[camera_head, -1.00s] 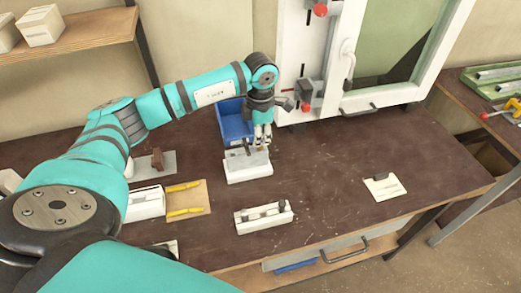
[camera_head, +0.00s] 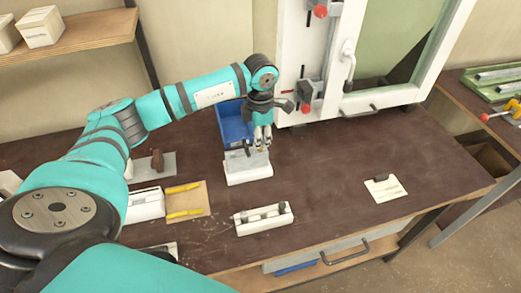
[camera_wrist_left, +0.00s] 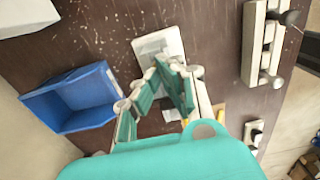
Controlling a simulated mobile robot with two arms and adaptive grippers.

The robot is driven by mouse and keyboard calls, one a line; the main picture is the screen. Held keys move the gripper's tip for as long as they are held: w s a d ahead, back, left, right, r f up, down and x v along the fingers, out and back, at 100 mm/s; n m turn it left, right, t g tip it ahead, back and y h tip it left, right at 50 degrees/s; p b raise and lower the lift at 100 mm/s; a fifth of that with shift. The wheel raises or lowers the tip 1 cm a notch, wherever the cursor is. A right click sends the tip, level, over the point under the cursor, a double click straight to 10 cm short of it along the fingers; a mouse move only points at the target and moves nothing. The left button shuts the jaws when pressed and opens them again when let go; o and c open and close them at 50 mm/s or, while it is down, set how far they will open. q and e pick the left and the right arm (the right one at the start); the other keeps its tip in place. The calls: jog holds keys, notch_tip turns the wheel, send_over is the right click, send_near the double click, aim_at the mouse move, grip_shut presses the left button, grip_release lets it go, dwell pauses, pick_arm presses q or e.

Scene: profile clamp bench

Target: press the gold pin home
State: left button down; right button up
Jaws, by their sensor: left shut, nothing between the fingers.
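A white block with a grey profile clamp on top (camera_head: 249,176) stands in the middle of the bench. A tiny gold spot, which looks like the gold pin (camera_head: 260,149), shows at the top of the clamp, right below my fingertips. My left gripper (camera_head: 262,143) points down over the right part of this clamp, shut and empty. I cannot tell whether its tips touch the pin. In the left wrist view the gripper fingers (camera_wrist_left: 165,88) hang in front of the white block (camera_wrist_left: 158,44) and cover part of it; the pin is not distinguishable there. My right gripper is not in view.
A blue bin (camera_head: 234,124) stands just behind the clamp. A white block with grey parts (camera_head: 264,218) lies in front. Yellow tools on a tan board (camera_head: 203,200) lie to the left. A white plate (camera_head: 385,190) lies to the right, with bare bench around it.

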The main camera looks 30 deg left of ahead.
pick_arm(q)
jog(key=shift+r+p, duration=1.7)
jog(key=shift+r, duration=1.6)
jog(key=shift+s+f, duration=0.1)
jog(key=shift+f, duration=0.05)
